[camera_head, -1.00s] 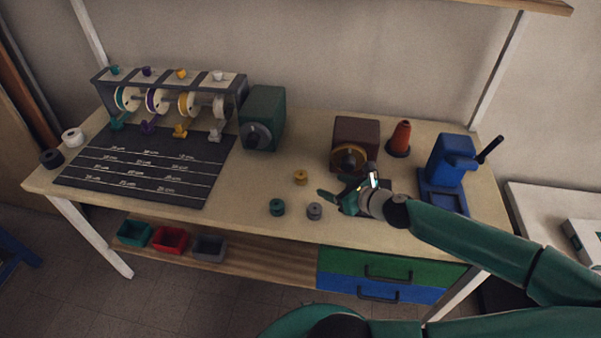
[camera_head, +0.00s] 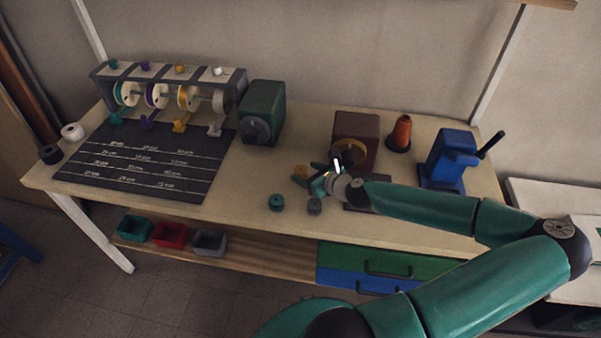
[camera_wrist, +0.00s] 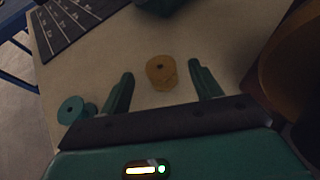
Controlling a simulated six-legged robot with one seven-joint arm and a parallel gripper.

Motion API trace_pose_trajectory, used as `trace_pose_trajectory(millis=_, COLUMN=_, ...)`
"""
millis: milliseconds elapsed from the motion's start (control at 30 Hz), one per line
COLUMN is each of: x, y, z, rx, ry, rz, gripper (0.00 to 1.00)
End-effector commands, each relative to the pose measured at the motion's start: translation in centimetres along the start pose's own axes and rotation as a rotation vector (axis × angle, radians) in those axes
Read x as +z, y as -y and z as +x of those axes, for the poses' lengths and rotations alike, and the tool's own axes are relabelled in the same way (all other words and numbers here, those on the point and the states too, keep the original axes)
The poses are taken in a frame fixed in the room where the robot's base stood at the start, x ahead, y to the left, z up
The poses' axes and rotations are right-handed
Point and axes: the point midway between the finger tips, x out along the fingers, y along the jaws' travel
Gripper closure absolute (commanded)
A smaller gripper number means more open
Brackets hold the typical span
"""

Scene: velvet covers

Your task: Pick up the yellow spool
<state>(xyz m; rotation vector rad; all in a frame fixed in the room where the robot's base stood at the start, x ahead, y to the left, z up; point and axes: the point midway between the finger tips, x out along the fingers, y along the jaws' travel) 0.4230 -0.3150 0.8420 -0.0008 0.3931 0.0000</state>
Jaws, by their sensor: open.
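The yellow spool (camera_wrist: 161,72) stands on the table, and in the wrist view it shows ahead of my gripper, between the lines of its two open fingers (camera_wrist: 163,84). In the head view the yellow spool (camera_head: 299,172) is partly covered by my gripper (camera_head: 317,177), which is at its right side. My gripper is open with nothing held. Whether a finger touches the spool cannot be told.
A teal spool (camera_head: 276,202) and a grey spool (camera_head: 314,206) stand close in front. A brown box with a yellow wheel (camera_head: 356,140) is behind right, a green machine (camera_head: 262,112) behind left. The black mat (camera_head: 150,165) lies left.

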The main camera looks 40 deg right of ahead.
Motion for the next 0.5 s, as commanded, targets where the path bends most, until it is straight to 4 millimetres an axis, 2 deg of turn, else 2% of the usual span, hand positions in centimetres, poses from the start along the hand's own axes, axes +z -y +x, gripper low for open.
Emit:
trace_pose_trajectory(millis=133, x=0.0, y=0.1, z=1.8, rx=0.0, ry=0.0, rz=0.0, gripper=0.37)
trace_pose_trajectory(millis=400, x=0.0, y=0.1, z=2.2, rx=-0.001, ry=0.0, rz=0.001, gripper=0.37)
trace_pose_trajectory(millis=433, x=0.0, y=0.1, z=2.2, rx=-0.001, ry=0.0, rz=0.001, gripper=0.39)
trace_pose_trajectory(millis=500, x=0.0, y=0.1, z=2.2, rx=-0.001, ry=0.0, rz=0.001, gripper=0.52)
